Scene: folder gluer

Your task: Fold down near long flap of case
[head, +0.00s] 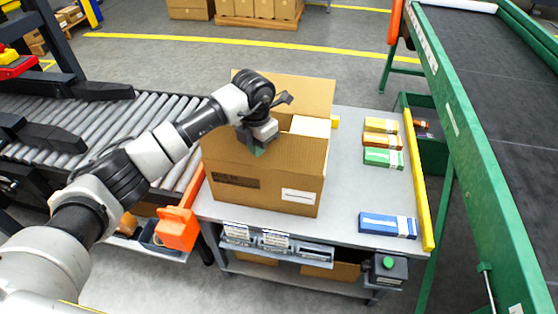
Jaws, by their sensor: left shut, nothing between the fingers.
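The brown cardboard case (265,187) stands open on the grey table, with a white label low on its near side. Its far flap (308,93) stands up at the back. Something pale (310,126) shows in the opening. The near side rises as one brown face; I cannot clearly tell the near long flap from the wall below it. My left gripper (257,149) is shut and empty, pointing down at the upper edge of this near face and covering part of it. Whether it touches the cardboard is unclear. My right gripper is out of view.
On the grey table (345,185), several small boxes lie right of the case, including a green box (383,158) and a blue box (388,225). A yellow rail (420,190) edges the table's right side. A roller conveyor (100,130) is left, a green-framed belt (500,80) right.

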